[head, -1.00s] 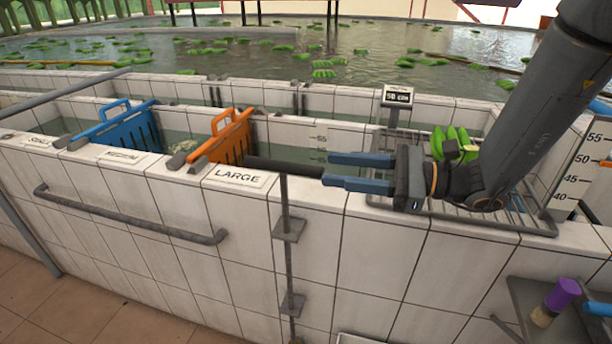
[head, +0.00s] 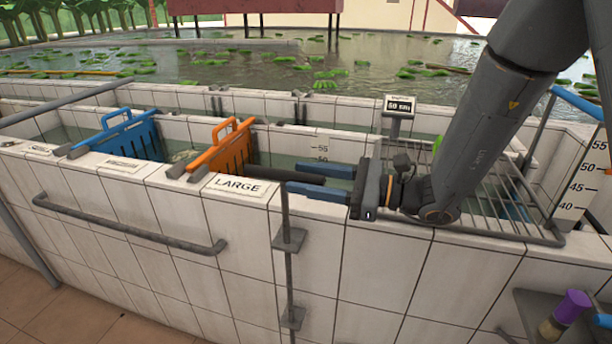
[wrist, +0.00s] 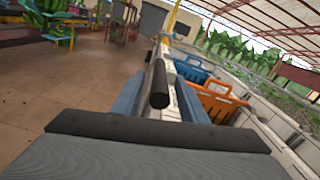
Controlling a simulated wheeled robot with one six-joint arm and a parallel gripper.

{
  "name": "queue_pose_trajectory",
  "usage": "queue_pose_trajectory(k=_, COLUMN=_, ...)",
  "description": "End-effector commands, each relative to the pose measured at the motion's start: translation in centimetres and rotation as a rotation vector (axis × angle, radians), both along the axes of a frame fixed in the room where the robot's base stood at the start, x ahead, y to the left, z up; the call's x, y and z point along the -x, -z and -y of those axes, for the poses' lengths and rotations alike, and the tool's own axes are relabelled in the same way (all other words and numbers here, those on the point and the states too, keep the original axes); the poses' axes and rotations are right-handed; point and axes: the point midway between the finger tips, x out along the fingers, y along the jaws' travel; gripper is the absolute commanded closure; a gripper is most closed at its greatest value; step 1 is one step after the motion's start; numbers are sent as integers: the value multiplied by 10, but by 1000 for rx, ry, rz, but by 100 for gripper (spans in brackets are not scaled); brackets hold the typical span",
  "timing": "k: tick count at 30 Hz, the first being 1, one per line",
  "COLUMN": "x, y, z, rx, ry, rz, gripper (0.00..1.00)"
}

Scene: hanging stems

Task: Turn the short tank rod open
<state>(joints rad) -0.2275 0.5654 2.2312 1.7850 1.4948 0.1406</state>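A thin upright grey rod (head: 286,250) runs down the front of the white tiled wall through two small brackets. A dark, round, horizontal bar (head: 262,171) lies level with its top; whether they are joined I cannot tell. My gripper (head: 293,178) points left along the wall top, with its two blue fingers apart. The bar's right end lies between them. In the wrist view the bar (wrist: 158,88) points at the camera between the fingers, with visible space beside it, so my gripper does not grip it.
A grey handrail (head: 130,227) is fixed to the wall front. A wire rack (head: 500,215) and a display post (head: 397,108) are near my arm.

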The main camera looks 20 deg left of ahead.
Motion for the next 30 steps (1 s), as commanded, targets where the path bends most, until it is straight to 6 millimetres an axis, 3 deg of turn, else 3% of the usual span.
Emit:
queue_pose_trajectory(k=9, x=0, y=0, z=-3, rx=0, ry=0, rz=0, gripper=63)
queue_pose_trajectory(k=16, x=0, y=0, z=-3, rx=0, ry=0, rz=0, gripper=100)
queue_pose_trajectory(k=30, x=-4, y=1, z=-2, rx=0, ry=-63, rz=3, gripper=100)
